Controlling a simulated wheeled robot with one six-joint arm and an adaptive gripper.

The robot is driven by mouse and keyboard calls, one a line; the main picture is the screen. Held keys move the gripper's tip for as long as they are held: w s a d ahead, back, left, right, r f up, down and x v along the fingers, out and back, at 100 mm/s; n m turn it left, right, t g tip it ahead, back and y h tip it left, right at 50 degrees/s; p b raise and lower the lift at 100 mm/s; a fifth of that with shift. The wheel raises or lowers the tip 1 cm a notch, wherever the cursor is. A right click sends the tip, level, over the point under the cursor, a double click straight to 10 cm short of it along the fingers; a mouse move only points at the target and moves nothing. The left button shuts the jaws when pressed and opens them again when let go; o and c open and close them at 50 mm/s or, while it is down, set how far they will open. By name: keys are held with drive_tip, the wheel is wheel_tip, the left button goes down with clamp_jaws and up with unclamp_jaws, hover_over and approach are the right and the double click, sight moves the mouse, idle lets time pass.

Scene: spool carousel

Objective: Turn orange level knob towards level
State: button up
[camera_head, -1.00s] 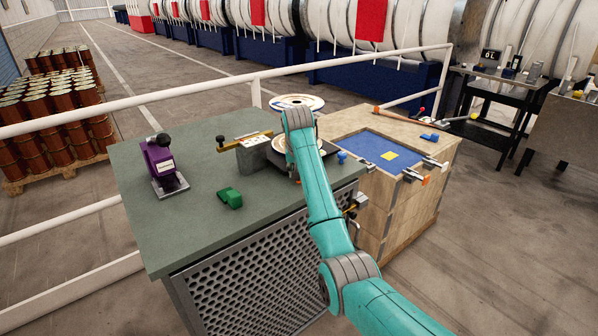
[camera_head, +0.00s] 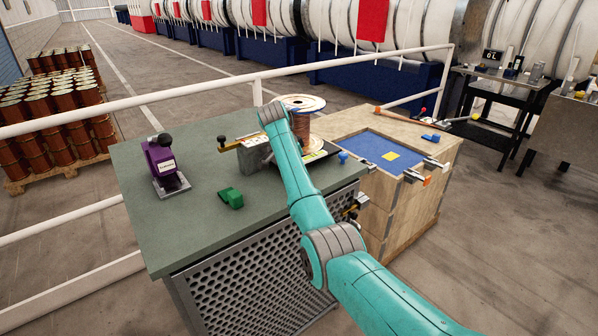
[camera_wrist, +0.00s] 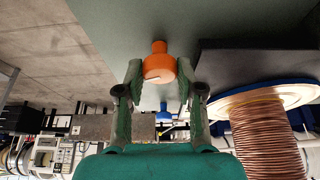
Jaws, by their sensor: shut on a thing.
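The orange knob (camera_wrist: 158,66) shows in the wrist view between my gripper's (camera_wrist: 160,82) two green fingers, which are closed on its sides. A dark line marks the knob's near face. The knob sits against the grey-green bench top (camera_head: 215,160). In the head view my arm hides the knob and my gripper. A spool of copper wire (camera_head: 301,125) with pale flanges stands just right of my arm, and it fills the right of the wrist view (camera_wrist: 262,130). A blue knob (camera_wrist: 164,114) shows beyond the orange one.
A purple device (camera_head: 160,162) and a green block (camera_head: 231,198) are on the bench. A grey block with a brass bar (camera_head: 247,140) stands close left of my arm. A wooden crate with a blue top (camera_head: 370,146) adjoins at right. A white rail (camera_head: 200,86) runs behind.

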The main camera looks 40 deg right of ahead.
drive_tip(key=shift+m+g, duration=0.3)
drive_tip(key=shift+m, duration=0.4)
drive_tip(key=o, duration=1.1)
drive_tip(key=shift+o, duration=0.2)
drive_tip(key=v, duration=0.8)
